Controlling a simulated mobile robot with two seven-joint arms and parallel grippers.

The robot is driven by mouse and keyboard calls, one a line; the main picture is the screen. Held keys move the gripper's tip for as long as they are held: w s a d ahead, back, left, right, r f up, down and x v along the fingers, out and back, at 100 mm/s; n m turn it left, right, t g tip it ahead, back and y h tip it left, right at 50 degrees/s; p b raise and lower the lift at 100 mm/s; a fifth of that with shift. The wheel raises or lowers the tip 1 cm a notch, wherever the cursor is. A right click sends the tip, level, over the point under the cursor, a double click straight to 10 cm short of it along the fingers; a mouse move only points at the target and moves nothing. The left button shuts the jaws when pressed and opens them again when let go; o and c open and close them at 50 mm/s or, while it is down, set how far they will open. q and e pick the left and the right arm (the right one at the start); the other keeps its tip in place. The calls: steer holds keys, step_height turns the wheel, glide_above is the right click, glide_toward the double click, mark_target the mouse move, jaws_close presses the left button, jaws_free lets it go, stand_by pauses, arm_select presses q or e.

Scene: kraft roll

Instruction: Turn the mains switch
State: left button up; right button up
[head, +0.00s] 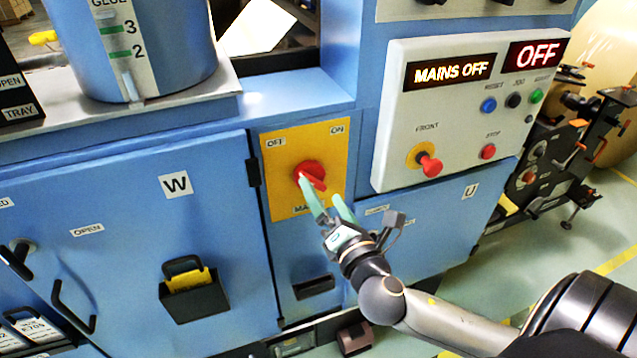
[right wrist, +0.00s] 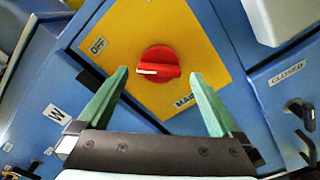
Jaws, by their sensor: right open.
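The mains switch (head: 309,174) is a red rotary knob on a yellow plate (head: 277,153) marked OFF at upper left and ON at upper right. In the right wrist view the knob (right wrist: 158,64) shows a white pointer mark on its side toward the OFF label. My right gripper (head: 322,192) has green fingers and is at the lower part of the plate, close to the knob. In the right wrist view the gripper (right wrist: 158,78) is open, with the knob beyond and between its fingertips and nothing held. My left gripper is not in view.
A white control panel (head: 398,128) to the right has displays reading MAINS OFF (head: 449,71) and OFF (head: 537,54), with a red FRONT button (head: 430,166) sticking out. A blue glue tank (head: 180,50) stands upper left. A black holder (head: 193,297) juts from the W door (head: 125,235).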

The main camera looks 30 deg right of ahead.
mark_target(317, 183)
steer(key=shift+x, duration=1.75)
steer(key=shift+c, duration=0.2)
steer(key=c, duration=1.2)
